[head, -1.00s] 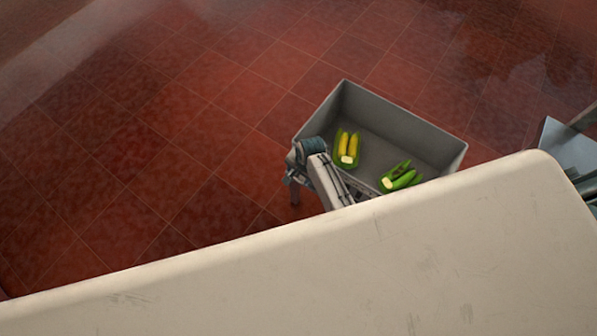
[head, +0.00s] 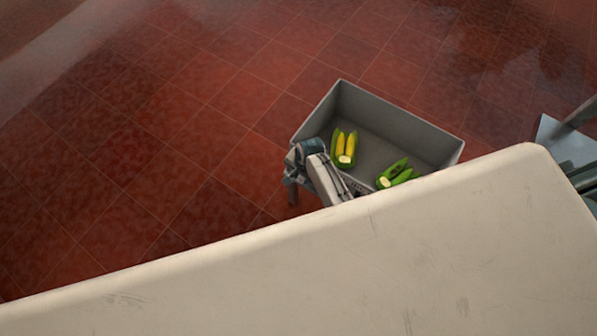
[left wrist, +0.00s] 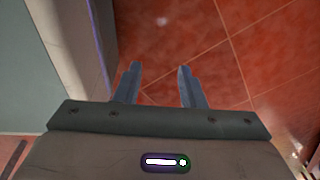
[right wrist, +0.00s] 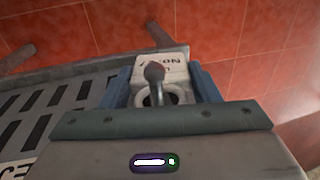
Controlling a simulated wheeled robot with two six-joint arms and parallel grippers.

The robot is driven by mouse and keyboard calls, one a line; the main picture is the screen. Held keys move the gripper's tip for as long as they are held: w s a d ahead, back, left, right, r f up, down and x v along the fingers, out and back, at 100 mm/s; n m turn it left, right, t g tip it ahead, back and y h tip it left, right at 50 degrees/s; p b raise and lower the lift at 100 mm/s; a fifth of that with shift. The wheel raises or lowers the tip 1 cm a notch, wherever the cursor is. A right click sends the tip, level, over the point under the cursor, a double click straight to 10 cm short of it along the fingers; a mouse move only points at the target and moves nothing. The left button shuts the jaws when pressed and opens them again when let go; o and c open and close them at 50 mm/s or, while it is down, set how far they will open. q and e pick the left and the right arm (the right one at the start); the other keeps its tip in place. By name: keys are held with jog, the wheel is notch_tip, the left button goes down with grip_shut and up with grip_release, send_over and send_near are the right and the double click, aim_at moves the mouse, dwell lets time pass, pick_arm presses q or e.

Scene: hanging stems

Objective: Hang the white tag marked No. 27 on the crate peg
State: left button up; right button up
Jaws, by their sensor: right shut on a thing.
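In the right wrist view my right gripper (right wrist: 161,86) is shut on the white tag (right wrist: 172,64), whose printing appears upside down; I read "No" but not the number clearly. A round-tipped grey peg (right wrist: 155,73) shows in front of the tag, over its ring-shaped hole (right wrist: 172,97). I cannot tell whether the peg passes through the hole. The grey crate (head: 405,108) is beyond the table in the head view, with my right gripper (head: 292,185) at its left corner; the tag and peg are hidden there. My left gripper (left wrist: 157,85) is open and empty above the floor.
A pale table (head: 330,265) fills the foreground. The crate's slotted wall (right wrist: 55,98) is beside my right gripper. Red tiled floor left of the crate is clear.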

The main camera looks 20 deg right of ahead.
jog(key=o, duration=1)
jog(key=shift+o, duration=0.2)
jog(key=shift+r, duration=0.1)
